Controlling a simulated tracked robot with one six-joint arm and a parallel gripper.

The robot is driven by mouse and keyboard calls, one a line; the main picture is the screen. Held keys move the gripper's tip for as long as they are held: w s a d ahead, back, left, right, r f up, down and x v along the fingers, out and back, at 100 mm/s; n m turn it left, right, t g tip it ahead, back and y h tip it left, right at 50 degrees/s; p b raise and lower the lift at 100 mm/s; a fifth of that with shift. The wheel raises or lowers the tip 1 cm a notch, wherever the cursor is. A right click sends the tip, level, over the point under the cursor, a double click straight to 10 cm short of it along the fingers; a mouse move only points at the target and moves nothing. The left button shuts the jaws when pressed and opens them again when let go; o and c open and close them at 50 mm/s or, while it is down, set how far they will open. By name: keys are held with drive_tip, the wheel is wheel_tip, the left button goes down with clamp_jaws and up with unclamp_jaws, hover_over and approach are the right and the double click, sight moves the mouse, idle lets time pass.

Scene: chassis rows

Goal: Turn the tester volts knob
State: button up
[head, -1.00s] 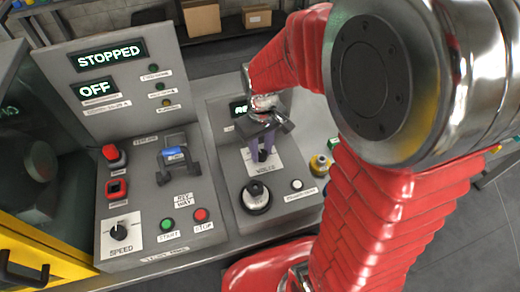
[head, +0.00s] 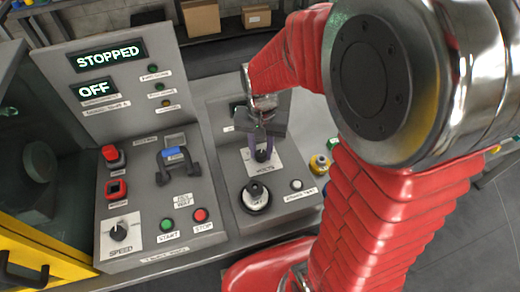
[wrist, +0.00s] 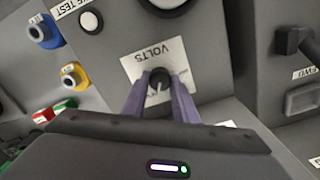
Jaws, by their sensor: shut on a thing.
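The volts knob (head: 263,155) is a small dark knob on a white scale plate marked VOLTS (head: 275,162), on the sloping face of the right-hand grey box. In the wrist view the knob (wrist: 158,83) sits between the two purple fingers, its plate upside down. My gripper (wrist: 159,78) is shut on the knob from both sides. In the head view my gripper (head: 260,149) reaches down onto it from above, and my wrist hides most of the tester's display (head: 238,110). The knob's exact pointer setting is too small to read.
Coloured sockets, one yellow (head: 320,163), are on the right.

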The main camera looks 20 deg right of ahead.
sight(261, 153)
idle(0.4)
drive_tip(key=o, duration=1.1)
drive_tip(key=shift+c, duration=0.2)
drive_tip(key=shift+r, duration=0.15)
wheel_tip(261, 153, up, 14)
drive_tip(key=shift+f, duration=0.25)
drive_tip(key=s+r+n+t, duration=0.3)
drive_tip(key=s+n+t, duration=0.2)
drive_tip(key=s, duration=0.6)
drive_tip(key=shift+s+r+n+t, duration=0.15)
drive_tip(key=shift+r+n+t, duration=0.15)
drive_tip(key=shift+n, duration=0.1)
